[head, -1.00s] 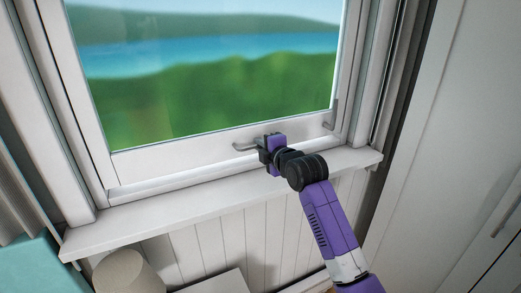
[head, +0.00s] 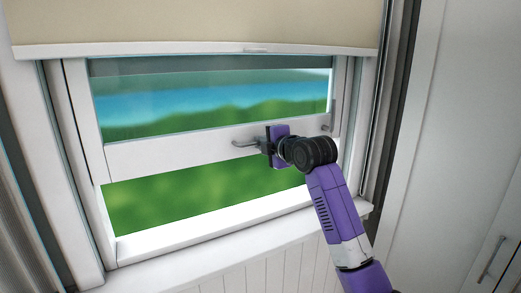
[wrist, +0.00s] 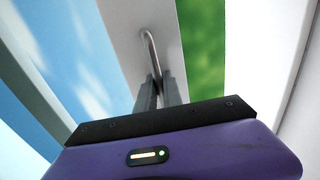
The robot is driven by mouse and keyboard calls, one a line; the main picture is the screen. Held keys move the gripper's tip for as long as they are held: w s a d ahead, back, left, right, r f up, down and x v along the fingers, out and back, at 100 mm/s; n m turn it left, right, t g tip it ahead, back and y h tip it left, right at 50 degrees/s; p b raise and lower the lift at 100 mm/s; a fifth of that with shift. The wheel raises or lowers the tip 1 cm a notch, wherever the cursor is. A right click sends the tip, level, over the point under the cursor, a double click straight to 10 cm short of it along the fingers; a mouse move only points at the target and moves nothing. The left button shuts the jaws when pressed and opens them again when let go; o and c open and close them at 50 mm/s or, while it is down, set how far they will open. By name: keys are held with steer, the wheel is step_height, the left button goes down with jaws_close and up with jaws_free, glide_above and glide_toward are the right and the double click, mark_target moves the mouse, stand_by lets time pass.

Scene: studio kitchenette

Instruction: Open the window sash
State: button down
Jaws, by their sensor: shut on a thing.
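The window sash (head: 180,153) is a white frame with a glass pane, raised above the sill with an open gap under its bottom rail. A metal bar handle (head: 243,144) is fixed on the bottom rail. My gripper (head: 268,146) is at the handle, shut on it. In the wrist view, the two dark fingers of my gripper (wrist: 159,92) close around the curved metal handle (wrist: 149,45) on the white rail (wrist: 130,30). The fingers hide part of the handle.
A beige roller blind (head: 200,22) hangs over the top of the window. The white sill (head: 215,228) lies below the gap. A tall white cabinet (head: 440,150) stands at the right, and a grey curtain (head: 22,220) hangs at the left.

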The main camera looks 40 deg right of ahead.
steer(key=shift+r, duration=0.1)
steer(key=c, duration=1.5)
jaws_free()
steer(key=b+v, duration=0.2)
steer(key=v, duration=0.5)
steer(key=shift+s+a, duration=0.15)
steer(key=shift+s, duration=0.25)
